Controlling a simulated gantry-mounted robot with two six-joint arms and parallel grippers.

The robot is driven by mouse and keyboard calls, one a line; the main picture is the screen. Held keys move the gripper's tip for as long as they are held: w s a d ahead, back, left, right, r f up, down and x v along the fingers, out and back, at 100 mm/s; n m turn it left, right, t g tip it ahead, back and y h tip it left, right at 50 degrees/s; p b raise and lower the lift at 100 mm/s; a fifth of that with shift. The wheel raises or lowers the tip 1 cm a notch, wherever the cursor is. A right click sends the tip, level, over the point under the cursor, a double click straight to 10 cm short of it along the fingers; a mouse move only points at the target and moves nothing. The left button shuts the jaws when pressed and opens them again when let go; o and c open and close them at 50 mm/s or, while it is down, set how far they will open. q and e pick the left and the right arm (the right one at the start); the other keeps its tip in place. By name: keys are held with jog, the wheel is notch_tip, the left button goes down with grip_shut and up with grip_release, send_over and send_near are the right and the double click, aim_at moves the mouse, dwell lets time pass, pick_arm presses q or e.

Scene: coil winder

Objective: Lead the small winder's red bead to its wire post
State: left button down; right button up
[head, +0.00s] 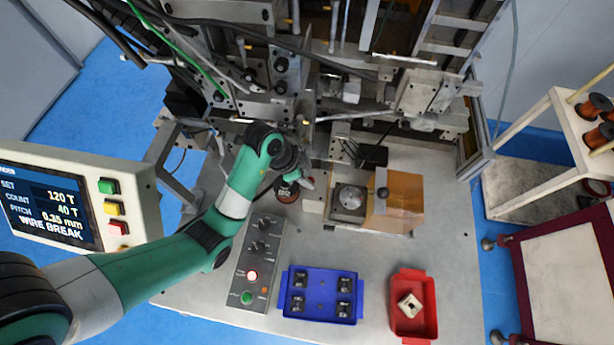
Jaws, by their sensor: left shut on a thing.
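My left gripper (306,181) is at the left side of the small winder (349,198), low over the bench plate. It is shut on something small. A reddish spot shows at the fingers, which fits the red bead, but its outline and the wire are too small to make out. The small winder has a round metal chuck and a tilted amber cover (398,200) on its right. A dark spool with a copper-coloured top (287,190) stands just left of the fingers. I cannot pick out the wire post with certainty. My right gripper is not in view.
A grey control box (257,262) with knobs and lit buttons stands left of a blue tray (321,309) of small dark parts. A red tray (413,318) holds a pale square part. A screen (50,208) reads "WIRE BREAK". Large machinery fills the back.

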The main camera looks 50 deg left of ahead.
pick_arm(q)
jog(key=shift+f, duration=0.2)
jog(key=c, duration=0.6)
grip_release()
jog(key=shift+r, duration=0.1)
jog(key=p+v, duration=0.8)
jog(key=v, duration=0.3)
jog(key=shift+s+a+r, duration=0.1)
jog(key=shift+s+r, duration=0.05)
jog(key=shift+r, duration=0.05)
